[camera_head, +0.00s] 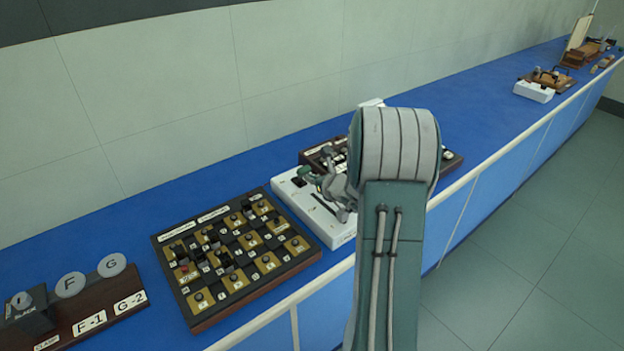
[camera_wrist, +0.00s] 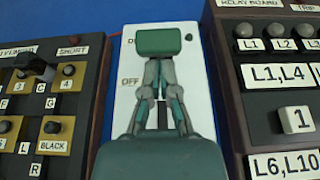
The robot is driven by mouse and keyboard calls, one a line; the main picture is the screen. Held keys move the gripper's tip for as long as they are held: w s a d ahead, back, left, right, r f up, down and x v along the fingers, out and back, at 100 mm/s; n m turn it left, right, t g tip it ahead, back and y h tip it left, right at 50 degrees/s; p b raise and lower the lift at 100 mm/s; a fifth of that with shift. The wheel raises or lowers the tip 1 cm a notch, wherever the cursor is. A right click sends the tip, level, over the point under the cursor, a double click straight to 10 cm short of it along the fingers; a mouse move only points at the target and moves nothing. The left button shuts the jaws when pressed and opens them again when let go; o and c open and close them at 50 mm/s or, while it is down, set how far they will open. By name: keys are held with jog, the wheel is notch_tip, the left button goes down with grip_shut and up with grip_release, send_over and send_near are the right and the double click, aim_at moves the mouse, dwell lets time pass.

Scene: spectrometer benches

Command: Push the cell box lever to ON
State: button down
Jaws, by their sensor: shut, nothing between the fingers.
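The cell box (camera_head: 288,200) is a white box on the blue bench, partly hidden by my arm. In the wrist view the white box (camera_wrist: 128,105) shows an OFF label at left and a partly covered label above it. A green block (camera_wrist: 158,41), which looks like the lever's handle, is at the upper end; it also shows in the head view (camera_head: 306,172). My gripper (camera_wrist: 159,62) is shut and empty, its fingertips right against or just below the green block. I cannot tell whether they touch. A dark slot shows between the fingers.
A dark board with brass plates and plugs (camera_head: 236,248) stands close on the left. The relay board (camera_wrist: 238,90) stands close on the right. Lettered discs (camera_head: 70,284) are at the far left. Bare blue bench (camera_head: 460,110) lies beyond my arm.

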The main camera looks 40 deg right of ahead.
aim_at(304, 168)
jog(key=shift+w+r+g, duration=0.35)
jog(key=shift+r+g, duration=0.05)
jog(key=shift+g, duration=0.3)
jog(key=shift+w+r+g, duration=0.35)
jog(key=shift+w+g, duration=0.1)
jog(key=shift+g, duration=0.35)
jog(key=shift+w+r+g, duration=0.3)
jog(key=shift+w+g, duration=0.25)
jog(key=shift+g, duration=0.25)
jog(key=shift+w+r, duration=0.25)
jog(key=shift+w, duration=0.55)
jog(key=shift+w+r, duration=0.15)
jog(key=shift+w, duration=0.95)
jog(key=shift+w, duration=0.1)
